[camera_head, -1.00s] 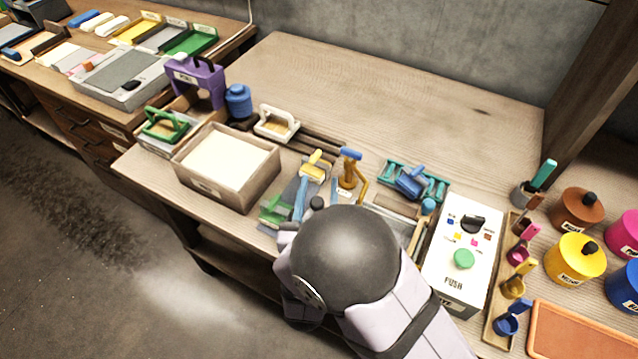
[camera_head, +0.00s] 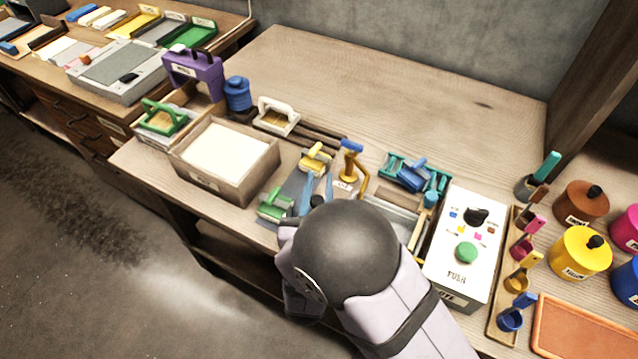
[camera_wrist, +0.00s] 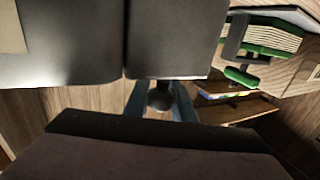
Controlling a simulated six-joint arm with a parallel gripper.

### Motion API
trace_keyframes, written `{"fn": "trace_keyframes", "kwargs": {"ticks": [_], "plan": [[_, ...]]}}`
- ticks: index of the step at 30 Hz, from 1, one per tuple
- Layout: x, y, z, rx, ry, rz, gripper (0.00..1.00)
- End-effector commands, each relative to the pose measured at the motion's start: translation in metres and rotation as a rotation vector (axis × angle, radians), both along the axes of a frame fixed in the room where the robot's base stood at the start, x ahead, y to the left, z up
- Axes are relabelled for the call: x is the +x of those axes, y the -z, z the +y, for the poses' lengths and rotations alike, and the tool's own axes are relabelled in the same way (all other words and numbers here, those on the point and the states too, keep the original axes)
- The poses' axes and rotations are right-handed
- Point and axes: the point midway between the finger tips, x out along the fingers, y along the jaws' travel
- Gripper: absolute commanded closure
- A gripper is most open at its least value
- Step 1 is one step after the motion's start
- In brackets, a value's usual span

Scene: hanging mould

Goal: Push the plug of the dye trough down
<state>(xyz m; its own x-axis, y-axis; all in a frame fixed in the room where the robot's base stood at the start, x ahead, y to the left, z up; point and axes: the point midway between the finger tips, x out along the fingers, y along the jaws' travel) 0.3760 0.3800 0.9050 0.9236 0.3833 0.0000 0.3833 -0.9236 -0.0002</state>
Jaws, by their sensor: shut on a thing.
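My gripper (camera_head: 319,180) shows as two slim blue fingers beyond my dark round wrist, low over the front of the bench. In the wrist view the blue fingers (camera_wrist: 160,88) are close together, with a dark rounded piece (camera_wrist: 160,98) between them. I take them as shut on this piece; I cannot tell whether it is the plug. I cannot make out the dye trough for sure. A shallow pale tray (camera_head: 393,213) lies just right of my gripper, partly hidden by my arm. Large grey surfaces block the upper left of the wrist view.
A white box with a green button (camera_head: 466,252) stands right. The back of the bench (camera_head: 400,100) is clear.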

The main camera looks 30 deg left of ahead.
Motion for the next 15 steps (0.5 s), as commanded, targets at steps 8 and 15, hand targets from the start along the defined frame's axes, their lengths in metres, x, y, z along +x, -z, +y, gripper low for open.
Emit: {"fn": "trace_keyframes", "kwargs": {"ticks": [8, 15], "plan": [[-0.0001, 0.01, -0.0006, -0.004, 0.0, 0.004, 1.0], [-0.0002, 0.0107, -0.0007, -0.006, 0.0, 0.005, 0.6]]}}
